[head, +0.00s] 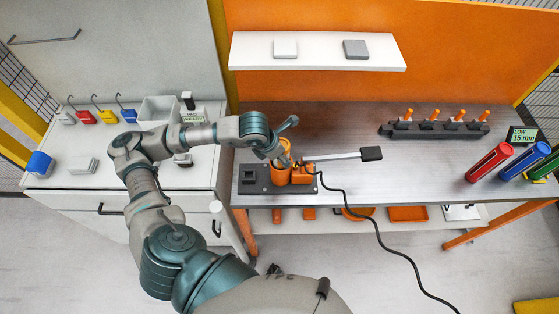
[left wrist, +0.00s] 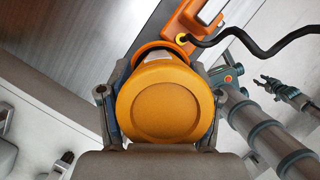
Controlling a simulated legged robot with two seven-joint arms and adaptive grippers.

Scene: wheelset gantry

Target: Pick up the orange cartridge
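The orange cartridge (left wrist: 165,105) shows its round end in the left wrist view, between the two fingers of my left gripper (left wrist: 160,115). The fingers lie close along both its sides and look shut on it. In the head view, my left gripper (head: 283,156) is over the orange holder (head: 280,178) on the dark base plate, and hides part of the cartridge (head: 286,146). The cartridge appears to stand in the holder still. My right gripper (left wrist: 268,82) shows small at the right of the left wrist view, looking open and empty, away from the cartridge.
A lever with a black grip (head: 371,154) reaches right from the holder; a black cable (head: 375,230) hangs over the bench front. A dark rack (head: 435,130) with orange-topped pieces stands behind. Red (head: 489,162), blue and green cylinders lie right.

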